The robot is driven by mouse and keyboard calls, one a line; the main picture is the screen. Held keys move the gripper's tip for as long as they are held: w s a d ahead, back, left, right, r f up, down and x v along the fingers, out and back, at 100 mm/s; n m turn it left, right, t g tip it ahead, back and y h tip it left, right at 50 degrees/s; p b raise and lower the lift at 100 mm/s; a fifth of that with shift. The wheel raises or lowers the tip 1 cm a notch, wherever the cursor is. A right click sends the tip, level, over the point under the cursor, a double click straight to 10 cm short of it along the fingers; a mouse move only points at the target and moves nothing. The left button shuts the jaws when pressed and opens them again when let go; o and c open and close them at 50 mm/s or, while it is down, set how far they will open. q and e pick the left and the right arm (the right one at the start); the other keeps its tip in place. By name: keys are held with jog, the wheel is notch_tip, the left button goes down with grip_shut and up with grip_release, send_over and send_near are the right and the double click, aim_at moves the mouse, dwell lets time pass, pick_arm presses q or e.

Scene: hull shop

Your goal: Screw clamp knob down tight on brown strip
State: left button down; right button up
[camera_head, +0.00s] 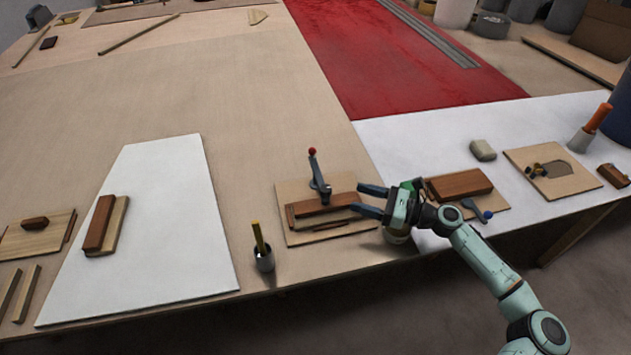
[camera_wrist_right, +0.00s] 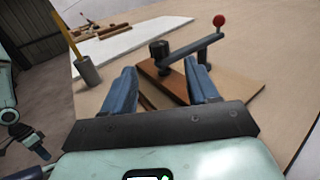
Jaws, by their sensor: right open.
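A blue-grey clamp (camera_head: 318,178) with a red ball at its upper end stands on a light wooden board (camera_head: 295,232). It also shows in the right wrist view (camera_wrist_right: 195,47), where a black cylindrical knob (camera_wrist_right: 159,49) sits at the near end of its bar. The brown strip (camera_head: 322,205) lies on the board under the clamp's end; it also shows in the wrist view (camera_wrist_right: 166,84). My right gripper (camera_head: 364,199) is open and empty at the strip's right end, its fingers pointing toward the clamp. The knob appears between the fingers but beyond them.
A dark cup (camera_head: 264,261) with a yellow stick stands left of the board, near the table's front edge. A brown block (camera_head: 458,184) and a blue-ended tool (camera_head: 477,210) lie right of my gripper. A white sheet (camera_head: 165,250) lies to the left.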

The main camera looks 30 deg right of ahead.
aim_at(326, 192)
jog(key=x, duration=1.2)
jog(key=shift+a+b, duration=0.2)
jog(key=shift+b, duration=0.15)
jog(key=c, duration=1)
